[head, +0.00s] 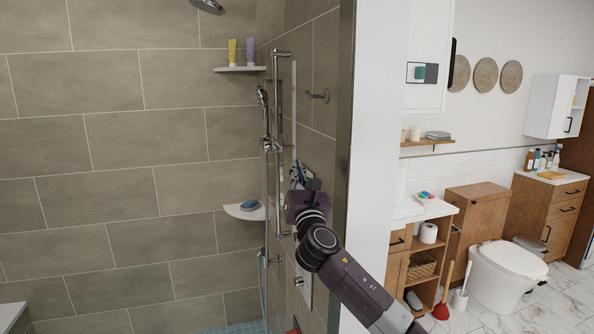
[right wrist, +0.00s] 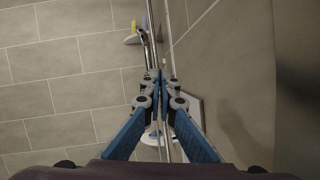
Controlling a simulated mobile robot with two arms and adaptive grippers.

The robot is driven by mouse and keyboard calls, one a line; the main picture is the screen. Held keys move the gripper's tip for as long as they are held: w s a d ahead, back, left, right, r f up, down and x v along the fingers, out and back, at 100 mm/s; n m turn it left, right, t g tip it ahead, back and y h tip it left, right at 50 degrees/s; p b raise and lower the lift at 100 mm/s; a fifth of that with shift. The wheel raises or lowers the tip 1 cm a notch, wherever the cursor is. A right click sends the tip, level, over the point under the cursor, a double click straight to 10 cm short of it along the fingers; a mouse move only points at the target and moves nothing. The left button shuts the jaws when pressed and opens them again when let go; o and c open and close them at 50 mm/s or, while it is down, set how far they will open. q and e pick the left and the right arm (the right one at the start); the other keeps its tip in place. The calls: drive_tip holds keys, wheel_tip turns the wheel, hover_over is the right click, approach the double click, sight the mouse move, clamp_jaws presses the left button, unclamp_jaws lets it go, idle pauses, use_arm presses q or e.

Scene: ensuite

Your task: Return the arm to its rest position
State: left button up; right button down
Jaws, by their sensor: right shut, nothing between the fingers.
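My right arm reaches up from the bottom of the head view into the shower opening. My right gripper (head: 297,170) is at its far end, in front of the shower wall and close to the vertical metal bar (head: 276,190). In the right wrist view the blue fingers of the gripper (right wrist: 159,75) meet at their tips, with nothing between them. The metal bar also shows behind them in that view. My left gripper is not in view.
A white wall edge (head: 378,150) stands right of the arm. A toilet (head: 505,270) and wooden cabinets are farther right.

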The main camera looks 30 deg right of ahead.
drive_tip(key=shift+s+a+r, duration=0.1)
drive_tip(key=shift+s+r, duration=0.05)
